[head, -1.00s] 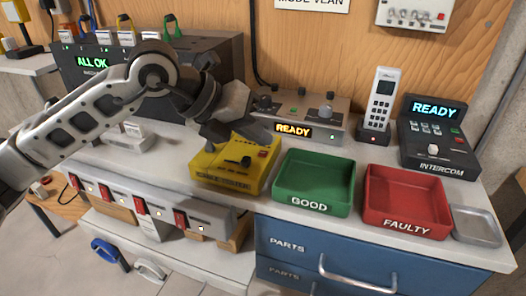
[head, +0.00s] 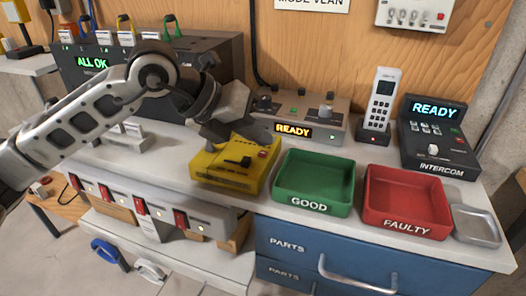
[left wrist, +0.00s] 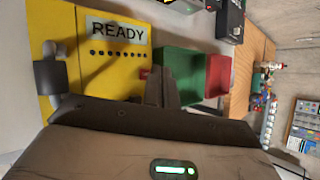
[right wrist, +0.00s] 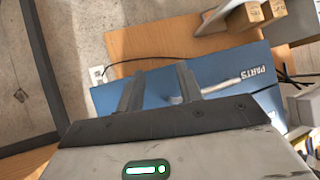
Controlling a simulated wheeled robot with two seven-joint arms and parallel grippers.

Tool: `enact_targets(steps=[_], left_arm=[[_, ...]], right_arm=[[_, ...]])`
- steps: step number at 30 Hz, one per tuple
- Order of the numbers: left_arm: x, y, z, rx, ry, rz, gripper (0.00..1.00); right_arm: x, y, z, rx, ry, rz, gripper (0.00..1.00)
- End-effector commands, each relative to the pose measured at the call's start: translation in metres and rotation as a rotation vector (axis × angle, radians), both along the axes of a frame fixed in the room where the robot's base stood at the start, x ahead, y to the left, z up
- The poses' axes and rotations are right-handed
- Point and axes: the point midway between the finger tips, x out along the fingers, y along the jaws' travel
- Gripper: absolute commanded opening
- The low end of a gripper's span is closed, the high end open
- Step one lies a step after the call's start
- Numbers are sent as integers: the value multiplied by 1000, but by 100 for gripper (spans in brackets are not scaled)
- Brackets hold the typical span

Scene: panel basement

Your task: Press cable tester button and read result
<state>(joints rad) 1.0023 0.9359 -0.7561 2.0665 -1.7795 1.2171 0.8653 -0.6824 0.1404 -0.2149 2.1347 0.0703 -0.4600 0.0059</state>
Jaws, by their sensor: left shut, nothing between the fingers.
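The yellow cable tester (head: 232,174) sits on the bench, with a small red button (head: 262,154) at its right side. In the left wrist view its screen (left wrist: 118,32) reads READY, above a row of dark dots. My left gripper (head: 245,138) is shut and empty, low over the back of the tester. In the left wrist view its fingers (left wrist: 165,88) are close to the red button (left wrist: 145,72); I cannot tell whether they touch it. My right gripper (right wrist: 158,85) is open and empty in the right wrist view, above the floor and blue drawers.
A green GOOD tray (head: 312,207) and a red FAULTY tray (head: 405,228) stand right of the tester, both empty. Behind are a grey READY box (head: 315,118), a handset (head: 379,100) and an intercom (head: 437,145). Switch modules (head: 155,212) line the front left.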

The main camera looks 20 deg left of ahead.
Motion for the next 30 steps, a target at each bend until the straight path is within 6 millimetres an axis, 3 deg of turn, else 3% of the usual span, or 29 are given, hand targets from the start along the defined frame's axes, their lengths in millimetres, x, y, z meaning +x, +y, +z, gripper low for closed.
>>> enact_targets(steps=[30], left_arm=[[0,0,-9,0,0,0,0]], right_arm=[[0,0,-10,0,-1,1,36]])
